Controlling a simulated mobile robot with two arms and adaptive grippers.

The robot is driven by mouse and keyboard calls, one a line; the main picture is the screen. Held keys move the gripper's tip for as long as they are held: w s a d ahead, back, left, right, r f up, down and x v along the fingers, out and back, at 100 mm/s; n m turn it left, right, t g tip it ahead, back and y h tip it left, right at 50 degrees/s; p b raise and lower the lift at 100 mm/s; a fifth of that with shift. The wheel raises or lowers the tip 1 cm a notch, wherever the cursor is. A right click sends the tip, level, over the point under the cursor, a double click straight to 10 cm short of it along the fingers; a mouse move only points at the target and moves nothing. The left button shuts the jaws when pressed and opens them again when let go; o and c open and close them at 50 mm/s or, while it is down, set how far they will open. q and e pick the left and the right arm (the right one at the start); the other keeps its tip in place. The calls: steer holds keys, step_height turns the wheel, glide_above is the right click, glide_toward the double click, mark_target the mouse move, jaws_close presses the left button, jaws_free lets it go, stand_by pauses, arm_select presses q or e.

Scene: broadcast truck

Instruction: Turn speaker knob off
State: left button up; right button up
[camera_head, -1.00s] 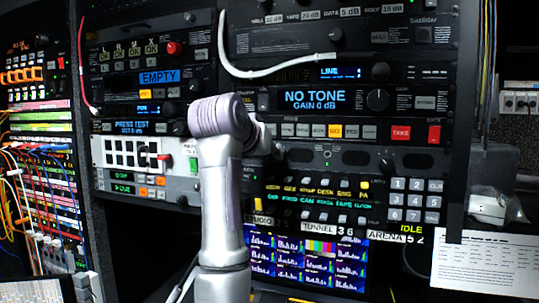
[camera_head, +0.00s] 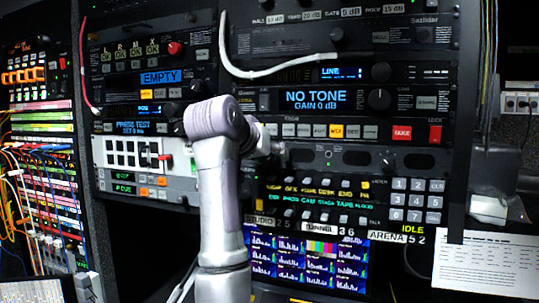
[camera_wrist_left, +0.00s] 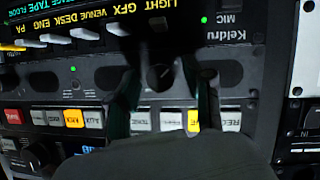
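My left gripper (camera_wrist_left: 163,88) is open in the left wrist view, with its two dark fingers on either side of a round dark knob (camera_wrist_left: 159,75) on a black panel. Gaps show between the fingers and the knob. Another dark knob (camera_head: 386,164) is at the panel's right end. I cannot read a speaker label. My right gripper is not in view.
A white cable (camera_head: 270,72) hangs across the upper rack. A paper sheet (camera_head: 485,262) is at the right. Patch cables (camera_head: 45,190) are at the left.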

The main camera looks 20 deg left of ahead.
arm_select(q)
steer(key=shift+r, duration=0.15)
steer(key=v, duration=1.2)
steer(key=shift+d, duration=0.2)
steer(key=shift+a, duration=0.2)
steer(key=shift+d, duration=0.15)
